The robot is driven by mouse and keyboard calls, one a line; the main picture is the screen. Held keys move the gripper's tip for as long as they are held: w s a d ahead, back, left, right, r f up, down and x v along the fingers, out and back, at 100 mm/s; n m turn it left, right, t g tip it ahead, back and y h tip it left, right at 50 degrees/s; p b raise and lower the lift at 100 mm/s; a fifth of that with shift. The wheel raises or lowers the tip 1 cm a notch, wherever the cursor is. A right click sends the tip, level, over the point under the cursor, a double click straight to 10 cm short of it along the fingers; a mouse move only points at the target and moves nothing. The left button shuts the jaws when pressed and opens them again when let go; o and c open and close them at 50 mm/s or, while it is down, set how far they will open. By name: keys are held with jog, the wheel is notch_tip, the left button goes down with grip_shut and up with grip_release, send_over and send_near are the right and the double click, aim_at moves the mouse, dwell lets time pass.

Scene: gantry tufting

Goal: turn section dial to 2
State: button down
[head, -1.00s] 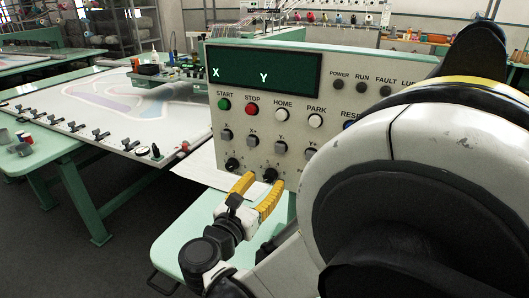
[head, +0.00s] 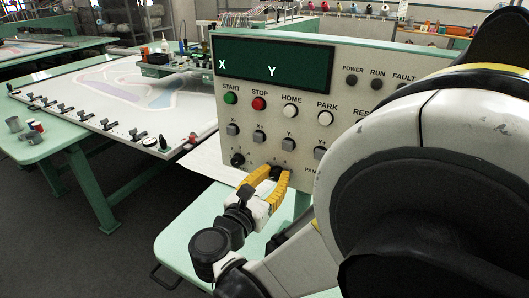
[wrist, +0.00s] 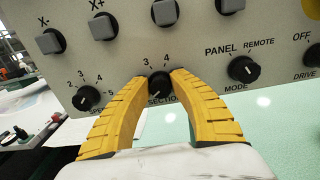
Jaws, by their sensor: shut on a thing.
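The section dial (wrist: 160,84) is a black round knob low on the grey control panel. My gripper (wrist: 160,76) has its two yellow fingers shut on the dial from left and right. In the wrist view a white pointer line on the dial slants down and to the left. The printed numbers 3 and 4 show above the dial; the fingers cover its other numbers and part of the word "SECTION". In the head view my gripper (head: 276,171) also meets the dial (head: 277,173), which is mostly hidden there.
The speed dial (wrist: 86,98) sits left of the section dial, and the mode dial (wrist: 243,69) sits right. Grey square buttons (wrist: 163,12) line the row above. The panel's display (head: 274,63) shows X and Y. A green table (head: 190,215) lies below the panel.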

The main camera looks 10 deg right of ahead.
jog(key=shift+m, duration=0.3)
jog(key=m, duration=0.4)
jog(key=shift+b, duration=0.35)
jog(key=m, duration=0.5)
jog(key=shift+d, duration=0.1)
jog(key=c, duration=1.1)
grip_release()
jog(key=shift+d, duration=0.1)
jog(key=shift+o, duration=0.2)
